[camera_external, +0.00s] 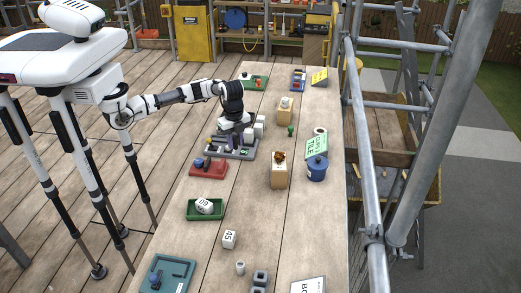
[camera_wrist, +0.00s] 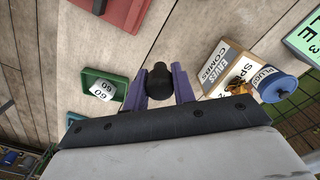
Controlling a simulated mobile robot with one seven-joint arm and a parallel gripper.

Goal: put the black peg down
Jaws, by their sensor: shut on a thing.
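The black peg (camera_wrist: 159,82) is in the wrist view, between the two purple fingers of my gripper (camera_wrist: 159,88). My gripper is shut on it. The peg's rounded dark end faces the camera, and its other end is hidden. In the external view my gripper (camera_external: 233,138) is over the grey tray (camera_external: 253,152), which holds several small blocks. I cannot make out the peg there, and whether it touches the tray is hidden.
A red tray (camera_external: 208,170) and a green tray (camera_external: 192,213) with a white numbered block (camera_external: 205,206) lie nearer the camera. A wooden box (camera_external: 279,175), a blue pot (camera_external: 317,170) and a green sign (camera_external: 316,146) stand on the right.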

